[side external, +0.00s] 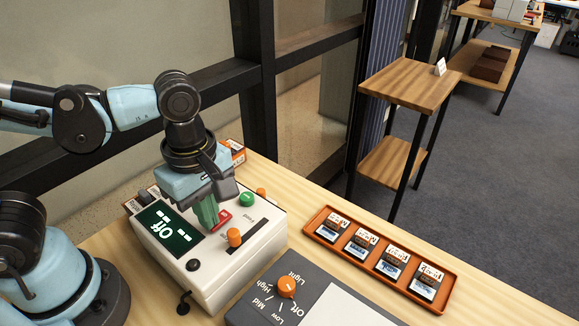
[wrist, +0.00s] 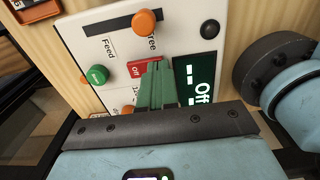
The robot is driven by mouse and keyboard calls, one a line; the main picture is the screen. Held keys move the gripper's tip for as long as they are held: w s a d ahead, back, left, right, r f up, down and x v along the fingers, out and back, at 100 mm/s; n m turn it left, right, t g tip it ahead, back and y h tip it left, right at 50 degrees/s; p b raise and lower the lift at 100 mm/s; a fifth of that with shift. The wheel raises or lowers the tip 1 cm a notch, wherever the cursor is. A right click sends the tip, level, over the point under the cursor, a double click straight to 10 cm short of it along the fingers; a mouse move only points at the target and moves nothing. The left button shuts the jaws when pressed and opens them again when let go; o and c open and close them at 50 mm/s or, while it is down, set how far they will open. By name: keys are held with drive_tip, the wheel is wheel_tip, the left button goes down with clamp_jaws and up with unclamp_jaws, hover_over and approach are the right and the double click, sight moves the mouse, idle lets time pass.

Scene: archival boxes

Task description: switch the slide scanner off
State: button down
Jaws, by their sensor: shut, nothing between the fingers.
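The slide scanner (side external: 215,270) is a cream box on the wooden table, and its dark display (side external: 165,230) reads "Off" beside some dashes. The display also shows in the wrist view (wrist: 203,75). A red button marked "Off" (wrist: 142,70) sits on its top panel; it is partly hidden in the side view (side external: 222,217). A green knob (side external: 246,199) and an orange knob (side external: 235,238) stand near it. My gripper (side external: 211,226) points down over the panel, its green fingers shut and empty. The fingertips are beside the red button; I cannot tell whether they touch it.
A grey light unit (side external: 258,294) with an orange dial (side external: 287,287) stands in front of the scanner. An orange tray (side external: 318,214) with several slide boxes lies to the right. A window frame runs behind the table. A small wooden shelf stand (side external: 400,82) is farther back.

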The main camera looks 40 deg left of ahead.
drive_tip(key=shift+s+f+t, duration=0.1)
drive_tip(key=shift+f+t, duration=0.1)
drive_tip(key=shift+t, duration=0.1)
drive_tip(key=shift+w+r, duration=0.1)
drive_tip(key=shift+w, duration=0.1)
drive_tip(key=shift+w+r, duration=0.25)
drive_tip(key=shift+w, duration=0.3)
drive_tip(key=shift+r, duration=0.15)
wheel_tip(320, 180, up, 14)
drive_tip(key=s, duration=0.3)
drive_tip(key=shift+f, duration=0.25)
idle(0.4)
drive_tip(key=shift+w+f, duration=0.1)
